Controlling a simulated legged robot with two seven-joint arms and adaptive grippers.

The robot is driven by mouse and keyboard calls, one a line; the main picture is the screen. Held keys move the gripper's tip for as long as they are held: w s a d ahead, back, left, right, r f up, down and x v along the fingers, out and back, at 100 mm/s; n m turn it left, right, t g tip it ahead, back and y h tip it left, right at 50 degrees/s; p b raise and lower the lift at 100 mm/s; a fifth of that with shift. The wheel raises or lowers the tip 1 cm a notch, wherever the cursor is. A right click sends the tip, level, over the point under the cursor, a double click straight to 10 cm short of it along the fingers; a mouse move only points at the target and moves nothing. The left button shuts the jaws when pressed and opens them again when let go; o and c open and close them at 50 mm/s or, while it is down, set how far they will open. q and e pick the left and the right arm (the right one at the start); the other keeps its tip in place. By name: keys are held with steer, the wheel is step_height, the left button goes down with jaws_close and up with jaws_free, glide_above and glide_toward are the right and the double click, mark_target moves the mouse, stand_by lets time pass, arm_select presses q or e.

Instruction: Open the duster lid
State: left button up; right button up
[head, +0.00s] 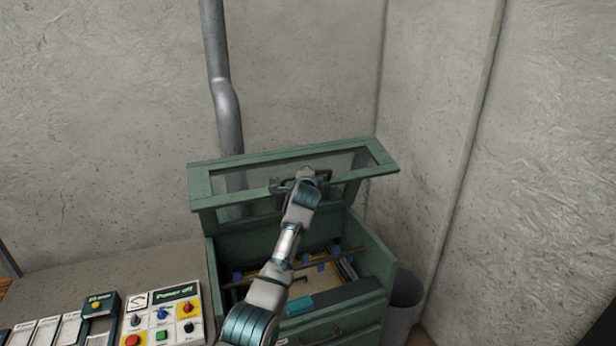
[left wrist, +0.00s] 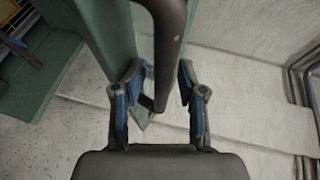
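The duster (head: 377,255) is a green cabinet in the corner. Its lid (head: 205,182), a green frame with a clear pane, stands raised, and the inside shows below it. A dark bar handle (head: 283,186) is on the lid's front edge. My left gripper (head: 305,180) is at this handle; its fingers are hard to make out in the head view. In the left wrist view the dark handle (left wrist: 168,30) passes between the spread fingers of my left gripper (left wrist: 160,85), with a visible gap on the right side. My right gripper is not in view.
Inside the duster are dark rods and a light board (head: 318,290). A grey pipe (head: 226,100) rises behind it. A control panel (head: 162,315) with buttons is on the left, and a grey bin (head: 404,300) stands at the right. Walls close in behind and right.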

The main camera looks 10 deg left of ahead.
arm_select(q)
steer(key=v, duration=1.2)
steer(key=shift+d+f, duration=0.1)
